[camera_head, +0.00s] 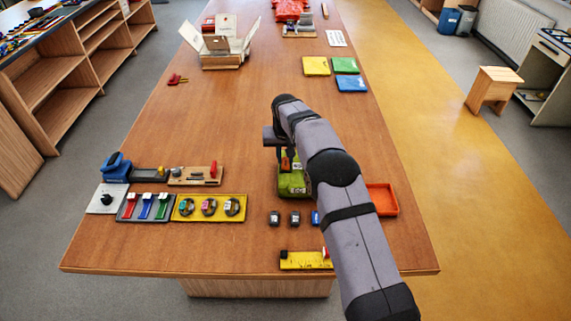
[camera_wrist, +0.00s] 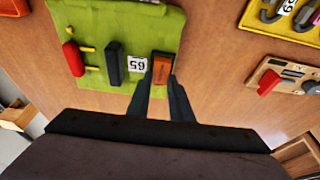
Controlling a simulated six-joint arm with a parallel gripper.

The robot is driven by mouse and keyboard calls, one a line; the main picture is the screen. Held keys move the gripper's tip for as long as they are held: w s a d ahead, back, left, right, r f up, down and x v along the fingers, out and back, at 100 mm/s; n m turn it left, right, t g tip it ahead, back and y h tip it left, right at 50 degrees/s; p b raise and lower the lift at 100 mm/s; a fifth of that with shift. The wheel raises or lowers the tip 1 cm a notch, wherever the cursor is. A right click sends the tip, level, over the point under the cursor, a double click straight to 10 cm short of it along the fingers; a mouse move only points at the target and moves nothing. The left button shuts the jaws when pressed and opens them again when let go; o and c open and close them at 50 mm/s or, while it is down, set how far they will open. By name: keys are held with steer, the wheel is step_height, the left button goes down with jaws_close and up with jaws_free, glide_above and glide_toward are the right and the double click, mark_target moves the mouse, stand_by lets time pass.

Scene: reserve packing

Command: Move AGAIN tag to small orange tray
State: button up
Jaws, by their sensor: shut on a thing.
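My gripper (camera_wrist: 161,84) is shut on a small dark block with an orange face, the tag (camera_wrist: 162,64); its lettering is too small to read. The tag is at the edge of a green mat (camera_wrist: 145,22), beside a white label marked 65. In the head view the tag (camera_head: 286,164) shows orange under my gripper (camera_head: 285,158), over the green mat (camera_head: 291,190). I cannot tell whether the tag touches the mat. The small orange tray (camera_head: 382,200) lies to the right of the mat, partly behind my arm, and its visible part is empty.
A black block (camera_wrist: 114,62) and a red piece (camera_wrist: 70,56) lie on the mat. Small dark blocks (camera_head: 274,217) and a yellow strip (camera_head: 300,261) are in front. A yellow tray (camera_head: 182,217) stands left.

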mark_target(287, 161)
steer(key=shift+r+p, duration=2.25)
steer(key=shift+r, duration=1)
steer(key=shift+d+f, duration=0.15)
steer(key=shift+d, duration=0.05)
steer(key=s+d+r+m+b, duration=0.15)
steer(key=d+b, duration=0.25)
steer(key=d, duration=0.6)
steer(key=d+r+m+h+b, duration=0.1)
steer(key=d+m+b, duration=0.15)
steer(key=d, duration=0.65)
steer(key=d+r+m+b, duration=0.1)
steer(key=d+b, duration=0.3)
steer(key=d, duration=0.6)
steer(key=s+d+f+b, duration=0.1)
steer(key=s+f, duration=0.5)
steer(key=s, duration=0.2)
steer(key=shift+s+d+f+b, duration=0.25)
steer(key=shift+f+b, duration=0.05)
steer(key=shift+b, duration=0.1)
